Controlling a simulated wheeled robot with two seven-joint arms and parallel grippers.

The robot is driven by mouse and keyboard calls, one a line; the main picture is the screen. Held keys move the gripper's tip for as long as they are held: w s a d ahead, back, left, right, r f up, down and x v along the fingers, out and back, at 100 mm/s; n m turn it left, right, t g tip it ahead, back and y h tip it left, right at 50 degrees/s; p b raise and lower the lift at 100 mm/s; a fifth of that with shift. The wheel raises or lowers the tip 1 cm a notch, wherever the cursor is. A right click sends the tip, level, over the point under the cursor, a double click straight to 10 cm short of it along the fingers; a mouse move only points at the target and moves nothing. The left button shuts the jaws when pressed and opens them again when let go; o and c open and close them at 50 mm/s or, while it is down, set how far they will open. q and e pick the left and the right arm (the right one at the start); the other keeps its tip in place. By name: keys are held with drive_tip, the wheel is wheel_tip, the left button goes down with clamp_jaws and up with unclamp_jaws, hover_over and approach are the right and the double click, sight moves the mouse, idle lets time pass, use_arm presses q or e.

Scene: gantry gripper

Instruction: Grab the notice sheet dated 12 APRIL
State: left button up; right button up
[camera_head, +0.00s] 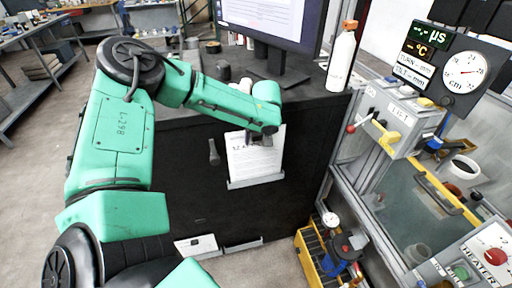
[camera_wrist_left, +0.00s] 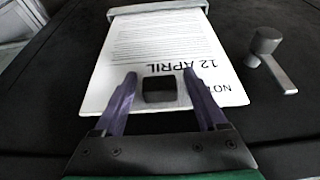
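The white notice sheet (camera_head: 252,160) hangs on the dark front panel of the bench, its lower edge in a grey ledge (camera_head: 256,182). In the left wrist view the sheet (camera_wrist_left: 150,50) appears upside down, and its heading reads "12 APRIL", with "NOT" partly visible. A black square block (camera_wrist_left: 159,89) lies over the sheet near its heading edge. My left gripper (camera_wrist_left: 160,74) is open, its two purple fingers on either side of the block, over the sheet. Contact cannot be told. In the head view the left gripper (camera_head: 262,137) covers the sheet's upper part. My right gripper is out of view.
A grey handle-like fitting (camera_head: 214,152) sits on the panel beside the sheet. Another white sheet (camera_head: 190,246) is low on the panel. A monitor (camera_head: 275,22) and white bottle (camera_head: 341,62) stand on the bench top. A machine with a gauge (camera_head: 464,72) and yellow crate (camera_head: 312,256) are at right.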

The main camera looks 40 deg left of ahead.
use_arm(q)
clamp_jaws()
